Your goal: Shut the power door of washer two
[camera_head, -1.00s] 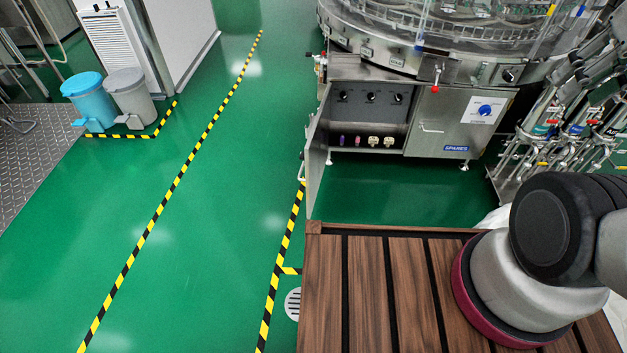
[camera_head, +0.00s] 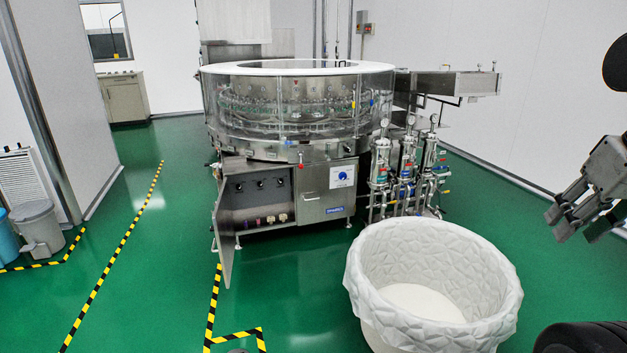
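The rotary washer (camera_head: 290,110) stands in the middle of the view, a round clear-walled drum on a steel cabinet. The power door (camera_head: 225,238) at the cabinet's left end is swung open toward me, seen nearly edge-on. Behind it the open compartment (camera_head: 255,190) shows dark knobs above and several sockets below. No number two is readable on the washer. My gripper (camera_head: 573,224) is at the far right edge, well apart from the door, with its grey fingers spread and nothing visible between them.
A large white lined bin (camera_head: 435,262) stands on the floor at front right. A closed panel labelled SPARES (camera_head: 325,190) adjoins the compartment. Steel filter housings (camera_head: 405,170) stand right of the cabinet. Green floor (camera_head: 160,270) is clear left of the door.

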